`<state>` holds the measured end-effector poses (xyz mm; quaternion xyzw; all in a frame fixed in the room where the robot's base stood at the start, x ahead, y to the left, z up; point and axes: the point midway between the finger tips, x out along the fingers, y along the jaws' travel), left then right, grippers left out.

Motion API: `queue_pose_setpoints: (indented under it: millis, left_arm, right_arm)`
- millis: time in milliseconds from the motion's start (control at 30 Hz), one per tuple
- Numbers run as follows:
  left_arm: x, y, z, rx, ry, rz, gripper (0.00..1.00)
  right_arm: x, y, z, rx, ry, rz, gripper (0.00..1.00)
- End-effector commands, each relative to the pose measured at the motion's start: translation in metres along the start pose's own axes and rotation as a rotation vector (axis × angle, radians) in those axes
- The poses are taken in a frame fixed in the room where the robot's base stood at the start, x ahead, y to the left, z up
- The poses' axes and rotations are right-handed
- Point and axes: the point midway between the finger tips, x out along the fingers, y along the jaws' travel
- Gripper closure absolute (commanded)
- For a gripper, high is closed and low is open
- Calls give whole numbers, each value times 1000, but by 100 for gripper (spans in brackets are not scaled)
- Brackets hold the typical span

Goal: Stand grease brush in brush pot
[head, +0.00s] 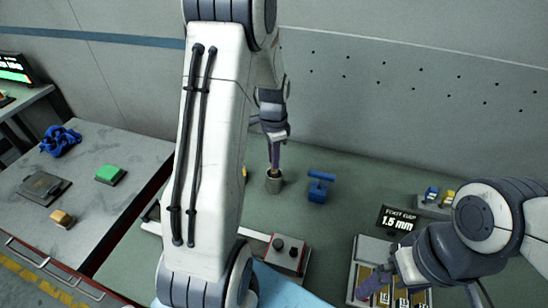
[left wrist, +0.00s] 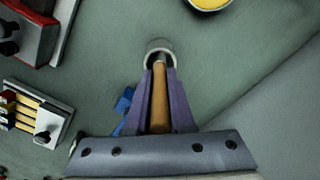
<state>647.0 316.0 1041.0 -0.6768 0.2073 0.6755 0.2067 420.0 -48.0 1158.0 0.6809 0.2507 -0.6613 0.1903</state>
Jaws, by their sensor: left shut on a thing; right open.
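The grease brush (left wrist: 160,104) has a light brown wooden handle. My left gripper (head: 273,146) is shut on it and holds it roughly upright above the brush pot. The brush pot (head: 274,183) is a small grey-green cup standing on the green bench. In the left wrist view the pot's pale rim (left wrist: 158,44) lies just beyond the purple fingertips, and the brush's lower end reaches its mouth. How deep it sits, and whether it touches the pot, I cannot tell. My right gripper (head: 372,288) is open at the lower right, over a label tray.
A blue stand (head: 320,186) is right of the pot. A yellow round thing (left wrist: 208,3) is near the pot, mostly hidden in the head view. A red-edged device with black knobs (head: 287,252) lies in front. A sign reading 1.5 mm (head: 398,220) stands right. My left arm hides much.

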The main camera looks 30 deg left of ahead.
Motion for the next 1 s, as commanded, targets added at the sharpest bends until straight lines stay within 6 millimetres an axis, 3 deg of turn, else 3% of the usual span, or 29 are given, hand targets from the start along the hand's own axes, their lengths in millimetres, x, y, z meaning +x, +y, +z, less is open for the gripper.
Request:
queue_pose_setpoints:
  millis: [33,67,133,567,1000]
  left_arm:
    - [0,0,0,0,0,0,100]
    - [0,0,0,0,0,0,71]
    - [0,0,0,0,0,0,44]
    - [-8,-1,-1,0,2,-3,44]
    - [-87,-1,-1,0,3,-4,44]
  right_arm:
    - [0,0,0,0,0,0,1]
    - [0,0,0,0,0,0,1]
    - [0,0,0,0,0,0,1]
    - [2,0,0,0,0,0,1]
    - [16,1,1,-1,0,0,1]
